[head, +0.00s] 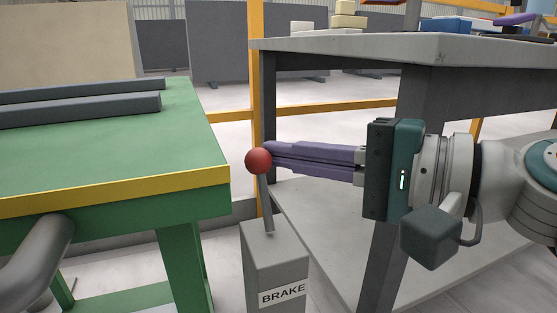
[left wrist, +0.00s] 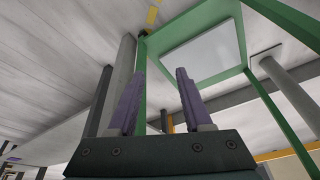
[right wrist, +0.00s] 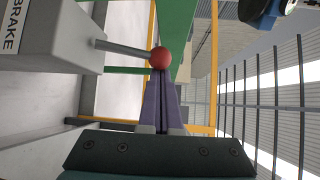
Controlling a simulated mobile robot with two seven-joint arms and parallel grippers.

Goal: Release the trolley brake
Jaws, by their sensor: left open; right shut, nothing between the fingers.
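The brake lever is a grey rod (head: 267,205) with a red ball knob (head: 258,161) on top. It rises from a grey box (head: 275,262) labelled BRAKE and tilts slightly left at the top in the head view. My right gripper (head: 272,155) is shut and empty, its purple fingertips at the right side of the knob, touching or nearly so. In the right wrist view the knob (right wrist: 160,58) sits just beyond the closed fingertips (right wrist: 160,82). My left gripper (left wrist: 160,85) is open and empty; its fingers are not seen in the head view.
A green trolley table (head: 120,140) with a yellow edge (head: 120,191) and dark bars (head: 80,109) stands on the left. A grey workbench (head: 360,43) with several objects stands behind on the right. A yellow rail (head: 330,107) runs behind the lever.

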